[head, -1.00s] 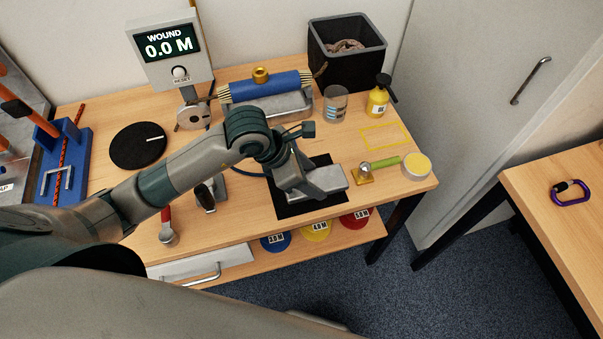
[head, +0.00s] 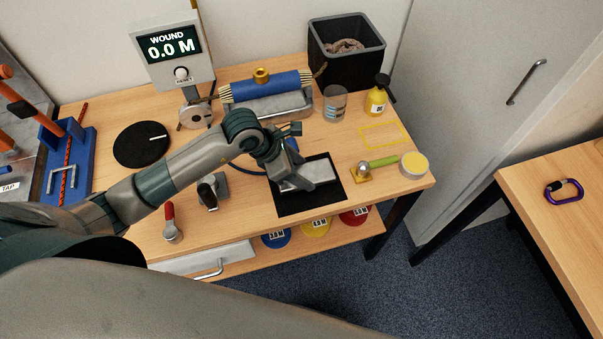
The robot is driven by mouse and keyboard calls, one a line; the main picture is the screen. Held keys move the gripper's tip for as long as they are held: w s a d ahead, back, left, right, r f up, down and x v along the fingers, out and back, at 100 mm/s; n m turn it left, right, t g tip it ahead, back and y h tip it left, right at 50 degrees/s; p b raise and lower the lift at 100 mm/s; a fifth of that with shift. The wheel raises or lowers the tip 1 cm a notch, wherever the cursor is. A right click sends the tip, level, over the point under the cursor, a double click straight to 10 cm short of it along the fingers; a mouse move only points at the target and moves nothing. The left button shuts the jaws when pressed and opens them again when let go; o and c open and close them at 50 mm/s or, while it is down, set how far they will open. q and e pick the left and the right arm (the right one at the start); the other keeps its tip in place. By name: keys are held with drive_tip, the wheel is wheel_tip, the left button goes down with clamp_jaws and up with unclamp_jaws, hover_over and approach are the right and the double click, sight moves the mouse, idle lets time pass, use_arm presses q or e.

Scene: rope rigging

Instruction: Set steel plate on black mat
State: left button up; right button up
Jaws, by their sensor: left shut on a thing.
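The steel plate (head: 318,173) is a grey flat piece over the black mat (head: 310,204), towards the mat's back half. I cannot tell whether it rests on the mat or is just above it. My left gripper (head: 290,183) reaches in from the left and is shut on the plate's left side. The arm and gripper hide the mat's back left part and some of the plate. My right gripper is not in view.
A clamp (head: 211,192) stands left.

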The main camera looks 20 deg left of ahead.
use_arm(q)
drive_tip(key=shift+f+p, duration=0.4)
drive_tip(key=shift+f, duration=0.75)
drive_tip(key=o, duration=1.8)
drive_tip(key=shift+o, duration=0.2)
drive_tip(key=shift+s, duration=0.1)
drive_tip(key=b+v, duration=0.3)
drive_tip(key=v, duration=0.7)
drive_tip(key=shift+a+r, duration=0.1)
drive_tip(key=shift+r, duration=0.1)
drive_tip(key=shift+s+a+r, duration=0.25)
drive_tip(key=shift+r, duration=0.4)
